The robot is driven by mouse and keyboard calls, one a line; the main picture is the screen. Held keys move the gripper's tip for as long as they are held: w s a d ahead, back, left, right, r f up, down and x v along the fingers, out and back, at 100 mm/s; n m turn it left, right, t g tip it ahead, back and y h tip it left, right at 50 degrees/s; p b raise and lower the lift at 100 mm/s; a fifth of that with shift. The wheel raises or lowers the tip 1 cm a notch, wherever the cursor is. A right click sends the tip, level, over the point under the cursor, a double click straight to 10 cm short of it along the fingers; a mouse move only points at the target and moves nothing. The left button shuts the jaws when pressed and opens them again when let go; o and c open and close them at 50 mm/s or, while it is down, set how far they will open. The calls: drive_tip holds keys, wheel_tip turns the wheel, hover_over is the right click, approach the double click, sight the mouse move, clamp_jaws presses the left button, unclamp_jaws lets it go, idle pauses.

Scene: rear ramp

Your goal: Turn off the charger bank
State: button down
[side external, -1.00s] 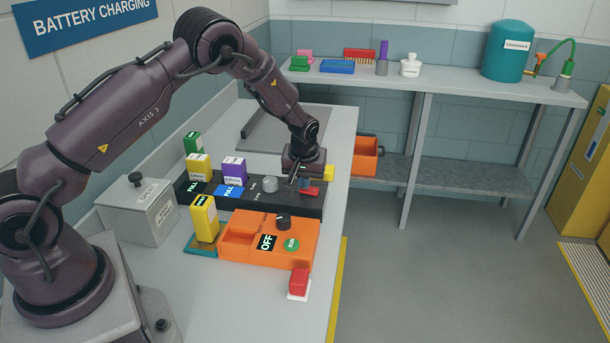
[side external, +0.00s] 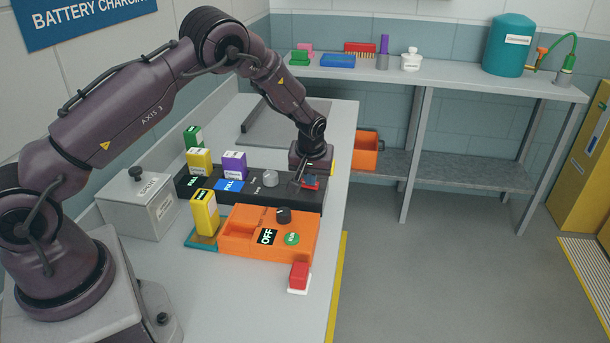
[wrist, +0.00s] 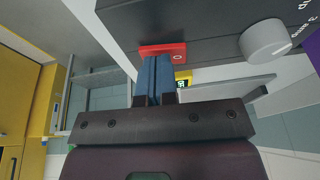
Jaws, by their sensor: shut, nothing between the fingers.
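The charger bank (side external: 225,202) is a long black unit on the bench with a grey knob (side external: 271,178) and a red switch (side external: 313,184) near its right end. In the wrist view the red switch (wrist: 163,49) shows a white ring mark on its right part. My gripper (side external: 304,182) is shut and empty, pointing down at the switch. In the wrist view its blue fingertips (wrist: 153,60) meet the near edge of the red switch; I cannot tell whether they press it. The fingers partly hide the switch, so its tilt is unclear.
A lidded grey box (side external: 150,205) stands left.

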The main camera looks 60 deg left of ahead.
drive_tip(key=shift+a, duration=0.1)
drive_tip(key=shift+r, duration=0.3)
drive_tip(key=w+v, duration=0.1)
drive_tip(key=v, duration=1.2)
drive_tip(key=shift+a+r, duration=0.2)
drive_tip(key=shift+r, duration=0.1)
drive_tip(key=shift+s, duration=0.15)
drive_tip(key=shift+s+a, duration=0.35)
drive_tip(key=shift+s, duration=0.25)
